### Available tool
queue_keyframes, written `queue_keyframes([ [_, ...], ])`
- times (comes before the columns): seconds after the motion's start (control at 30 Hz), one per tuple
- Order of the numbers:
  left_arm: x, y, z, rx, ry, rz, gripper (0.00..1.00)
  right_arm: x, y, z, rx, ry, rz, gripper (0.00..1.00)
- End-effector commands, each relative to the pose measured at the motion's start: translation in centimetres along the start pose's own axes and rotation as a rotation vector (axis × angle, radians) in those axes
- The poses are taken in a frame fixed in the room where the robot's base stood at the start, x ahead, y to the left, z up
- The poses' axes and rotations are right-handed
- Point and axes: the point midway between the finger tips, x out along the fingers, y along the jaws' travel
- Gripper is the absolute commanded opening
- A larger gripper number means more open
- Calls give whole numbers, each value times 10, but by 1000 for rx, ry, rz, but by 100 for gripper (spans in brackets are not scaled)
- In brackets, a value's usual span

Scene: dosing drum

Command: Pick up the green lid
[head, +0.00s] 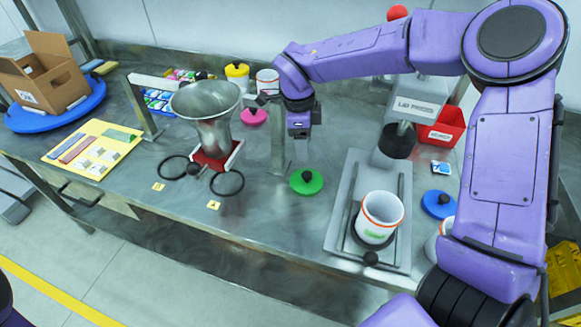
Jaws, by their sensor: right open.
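The green lid (309,186) is a flat round disc with a dark knob in its middle. It lies flat on the metal bench in the middle of the head view, left of the press. My right gripper (299,137) hangs down above and behind the lid in the picture. It is open, with nothing seen between its fingers, and apart from the lid. My left gripper is out of view.
A steel funnel (212,118) on a red stand is left of the lid. A pink lid (254,117) lies behind it. The press base (341,215) with a white, orange-rimmed cup (380,217) stands right. A blue lid (438,205) lies farther right. Bench before the green lid is clear.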

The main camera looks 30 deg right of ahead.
Motion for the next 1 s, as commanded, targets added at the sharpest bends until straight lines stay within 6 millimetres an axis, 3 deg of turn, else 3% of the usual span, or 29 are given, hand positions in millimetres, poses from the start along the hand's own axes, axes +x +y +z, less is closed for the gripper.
queue_keyframes([
  [0.23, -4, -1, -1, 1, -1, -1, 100, 38, 6, -6, 3, -5, -4, 59],
  [0.53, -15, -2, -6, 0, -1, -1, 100, 90, -12, 17, -1, 12, 8, 59],
  [0.83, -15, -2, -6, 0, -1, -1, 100, 100, -13, 18, 0, 10, 10, 59],
  [1.0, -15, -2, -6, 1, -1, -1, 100, 100, -13, 18, -1, 10, 10, 4],
])
